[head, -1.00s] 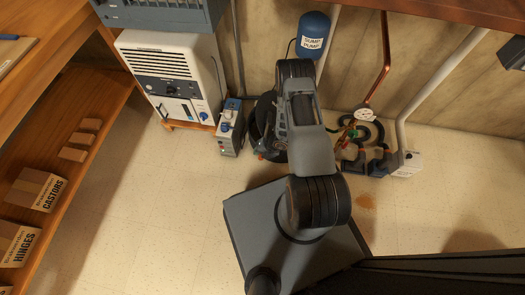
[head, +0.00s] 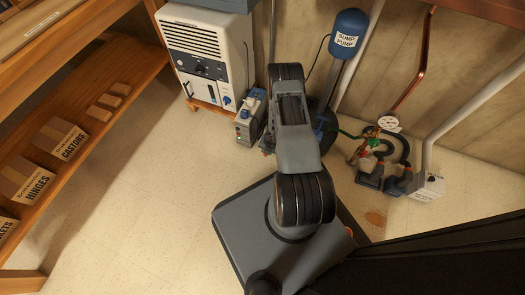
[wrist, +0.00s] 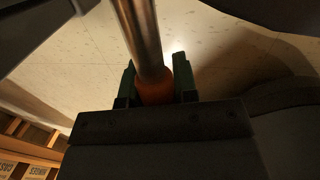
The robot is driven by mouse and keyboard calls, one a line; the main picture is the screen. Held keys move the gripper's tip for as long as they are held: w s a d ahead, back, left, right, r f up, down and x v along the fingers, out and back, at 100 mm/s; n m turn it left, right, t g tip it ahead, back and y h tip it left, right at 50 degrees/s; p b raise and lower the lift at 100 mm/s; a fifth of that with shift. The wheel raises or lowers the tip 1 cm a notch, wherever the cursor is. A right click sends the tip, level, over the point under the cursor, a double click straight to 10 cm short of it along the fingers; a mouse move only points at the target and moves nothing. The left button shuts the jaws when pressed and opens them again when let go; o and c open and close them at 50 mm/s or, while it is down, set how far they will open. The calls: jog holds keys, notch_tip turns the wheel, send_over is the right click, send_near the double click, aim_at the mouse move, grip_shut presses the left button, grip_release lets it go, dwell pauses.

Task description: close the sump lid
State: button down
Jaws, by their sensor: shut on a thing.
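In the wrist view my gripper (wrist: 156,82) has its two green fingers on either side of an orange grip (wrist: 154,92) on a shiny metal bar (wrist: 138,35). It is shut on the grip. I cannot tell from this view whether the bar belongs to the sump lid. In the head view my arm hides the gripper and most of the sump area. Part of a dark shape shows just right of the arm, below the blue sump pump (head: 348,35); the lid's angle cannot be made out.
A white dehumidifier-like unit (head: 205,50) and a small grey box (head: 249,118) stand left of my arm. A wooden shelf (head: 92,133) holds cartons at left. Floor between is clear.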

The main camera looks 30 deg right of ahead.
jog(key=shift+s+d+f, duration=0.25)
jog(key=shift+s+f, duration=0.2)
jog(key=shift+s, duration=0.15)
jog(key=c, duration=0.9)
grip_release()
jog(key=shift+d, duration=0.1)
jog(key=shift+w, duration=0.1)
jog(key=shift+w+r, duration=0.1)
jog(key=shift+r, duration=0.1)
jog(key=shift+r, duration=0.3)
notch_tip(320, 180, up, 13)
jog(key=s+d+p, duration=0.1)
jog(key=s+p, duration=0.1)
jog(key=p, duration=0.4)
jog(key=shift+p, duration=0.3)
jog(key=shift+d+f, duration=0.1)
